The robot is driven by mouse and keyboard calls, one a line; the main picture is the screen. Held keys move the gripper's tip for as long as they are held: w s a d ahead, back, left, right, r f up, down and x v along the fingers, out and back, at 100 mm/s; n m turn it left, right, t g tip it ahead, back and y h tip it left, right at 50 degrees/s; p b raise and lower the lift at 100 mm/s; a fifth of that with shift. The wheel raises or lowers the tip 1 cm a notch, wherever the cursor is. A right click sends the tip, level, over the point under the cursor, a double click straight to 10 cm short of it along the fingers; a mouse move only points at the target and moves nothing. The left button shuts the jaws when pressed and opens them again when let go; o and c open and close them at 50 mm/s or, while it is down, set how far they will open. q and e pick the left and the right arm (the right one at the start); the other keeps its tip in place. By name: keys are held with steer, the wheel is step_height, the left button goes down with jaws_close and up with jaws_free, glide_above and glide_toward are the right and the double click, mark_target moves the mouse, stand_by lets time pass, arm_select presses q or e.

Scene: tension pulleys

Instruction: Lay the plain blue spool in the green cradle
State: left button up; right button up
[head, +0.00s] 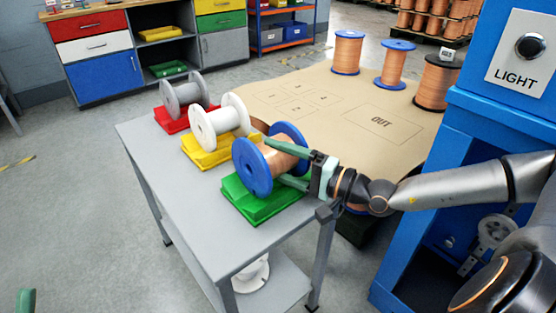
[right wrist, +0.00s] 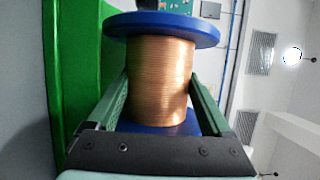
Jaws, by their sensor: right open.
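The blue spool (head: 252,166), wound with copper wire, lies on its side at the green cradle (head: 258,208) on the grey bench. Its lower side is hidden, so I cannot see its full contact with the cradle. My right gripper (head: 276,162) is open, with one finger on each side of the copper winding. In the right wrist view the spool (right wrist: 160,78) stands between the two fingers, with the green cradle (right wrist: 80,60) to the left. A green tip at the lower left edge (head: 25,301) seems to be my left gripper, mostly out of frame.
A grey spool (head: 170,97) lies in the red cradle (head: 166,121) and a white spool (head: 205,130) in the yellow cradle (head: 205,156). More copper spools (head: 394,65) stand on the brown OUT table (head: 330,115). A blue cabinet (head: 470,130) stands close on the right.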

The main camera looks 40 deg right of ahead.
steer(key=shift+f, duration=0.25)
steer(key=shift+s+f, duration=0.15)
steer(key=shift+f, duration=0.2)
steer(key=shift+s+d, duration=0.15)
steer(key=shift+s, duration=0.2)
steer(key=r+p+v, duration=0.1)
steer(key=p+v, duration=0.3)
steer(key=v, duration=0.7)
arm_select(q)
step_height(320, 180, up, 12)
steer(key=a+f+p, duration=0.1)
steer(key=p, duration=0.6)
steer(key=w+a+f+n+y+p, duration=0.1)
steer(key=w+f+n+y+p, duration=0.1)
steer(key=w+f+n+y, duration=0.2)
step_height(320, 180, down, 3)
steer(key=w+y, duration=0.1)
steer(key=y, duration=0.2)
steer(key=shift+w+a+n+g+p, duration=0.2)
steer(key=shift+n+g+p, duration=0.1)
steer(key=shift+n+p, duration=0.1)
arm_select(e)
step_height(320, 180, up, 9)
steer(key=shift+s, duration=0.2)
arm_select(q)
steer(key=shift+s+f, duration=0.15)
arm_select(e)
steer(key=shift+s+d, duration=0.1)
steer(key=shift+s, duration=0.05)
